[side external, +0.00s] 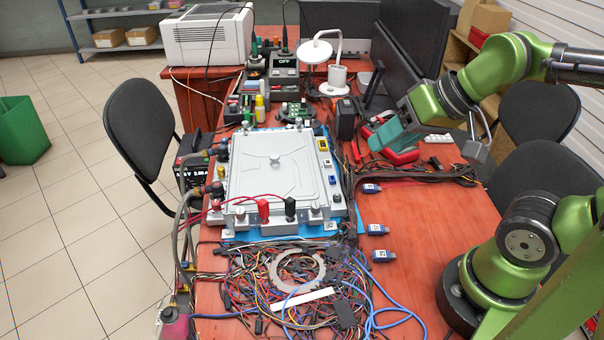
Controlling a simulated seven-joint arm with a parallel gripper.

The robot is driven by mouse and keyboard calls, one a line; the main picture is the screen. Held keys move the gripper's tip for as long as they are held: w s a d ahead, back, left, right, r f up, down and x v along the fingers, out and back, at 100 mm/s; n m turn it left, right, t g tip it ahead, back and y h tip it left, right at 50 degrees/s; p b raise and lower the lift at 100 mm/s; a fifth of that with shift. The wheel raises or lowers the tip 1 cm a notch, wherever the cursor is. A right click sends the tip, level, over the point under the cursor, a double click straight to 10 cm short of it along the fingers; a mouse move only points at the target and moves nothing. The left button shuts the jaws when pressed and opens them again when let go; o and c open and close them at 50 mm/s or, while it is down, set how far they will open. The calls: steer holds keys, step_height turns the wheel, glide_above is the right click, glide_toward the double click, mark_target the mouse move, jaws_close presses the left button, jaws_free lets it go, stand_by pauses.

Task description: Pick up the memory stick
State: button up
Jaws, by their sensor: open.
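Three small blue stick-shaped pieces with white labels and lighter ends lie on the red-brown table to the right of the metal box. They look like memory sticks: the far one (371,188), the middle one (377,229) and the near one (383,256). The print on their labels is too small to read surely.
A silver metal box (276,170) with hose fittings and red and black leads sits on a blue mat (350,226). A tangle of wires (262,300) covers the near table. A cable bundle (425,174) lies beyond the far stick. The table (425,225) right of the sticks is clear.

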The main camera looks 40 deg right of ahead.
stand_by(0.4)
steer(key=shift+o, duration=0.6)
